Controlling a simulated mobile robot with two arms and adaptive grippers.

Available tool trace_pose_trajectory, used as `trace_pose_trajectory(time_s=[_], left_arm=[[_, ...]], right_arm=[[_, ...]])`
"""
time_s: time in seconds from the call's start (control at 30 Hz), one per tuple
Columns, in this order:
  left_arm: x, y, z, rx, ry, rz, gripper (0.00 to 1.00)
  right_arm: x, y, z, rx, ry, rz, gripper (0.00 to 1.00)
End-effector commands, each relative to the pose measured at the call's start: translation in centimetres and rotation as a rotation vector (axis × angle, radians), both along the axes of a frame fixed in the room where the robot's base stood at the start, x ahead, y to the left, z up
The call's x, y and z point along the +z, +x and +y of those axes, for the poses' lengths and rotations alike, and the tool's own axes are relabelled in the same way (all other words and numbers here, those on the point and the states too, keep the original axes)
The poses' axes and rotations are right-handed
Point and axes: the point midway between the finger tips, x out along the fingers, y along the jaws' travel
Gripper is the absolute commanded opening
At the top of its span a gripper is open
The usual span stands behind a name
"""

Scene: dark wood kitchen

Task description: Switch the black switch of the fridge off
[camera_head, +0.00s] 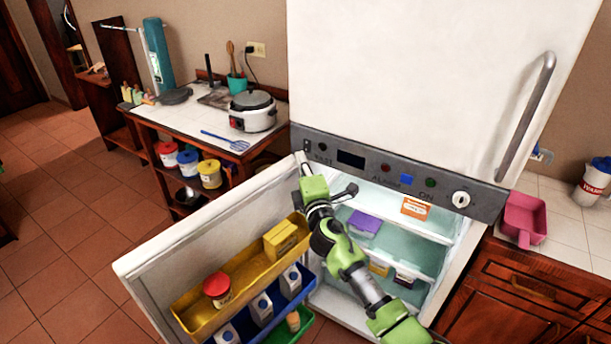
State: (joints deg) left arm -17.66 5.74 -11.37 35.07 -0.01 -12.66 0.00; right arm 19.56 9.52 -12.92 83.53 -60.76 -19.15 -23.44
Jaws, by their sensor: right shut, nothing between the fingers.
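The fridge (430,70) is white, with a grey control panel (400,168) across its middle. A small black switch (307,146) sits at the panel's left end; its position is too small to read. My right gripper (302,161) is shut and empty. Its tips are just below the switch in the picture, near the top edge of the open lower door; I cannot tell whether they touch anything. My right arm crosses in front of the open compartment and hides part of it. My left gripper is not in view.
The lower fridge door (215,225) stands open to the left, with a yellow bin (205,312) and other door bins. The panel also has a blue button (406,179) and a white knob (461,199). A side table with a rice cooker (253,110) stands at left.

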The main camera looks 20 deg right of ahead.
Motion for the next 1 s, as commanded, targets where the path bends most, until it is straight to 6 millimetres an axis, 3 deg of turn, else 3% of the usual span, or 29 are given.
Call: trace_pose_trajectory(time_s=[0.3, 0.43, 1.0], left_arm=[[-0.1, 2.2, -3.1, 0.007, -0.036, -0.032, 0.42], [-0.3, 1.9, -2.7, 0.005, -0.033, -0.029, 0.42], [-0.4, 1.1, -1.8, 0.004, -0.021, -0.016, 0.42]], right_arm=[[0.3, -4.8, 0.6, 0.002, 0.0, 0.0, 0.0], [0.4, -6.3, 0.8, 0.001, -0.001, 0.0, 0.0], [0.6, -7.1, 0.9, 0.001, 0.0, 0.0, 0.0]])
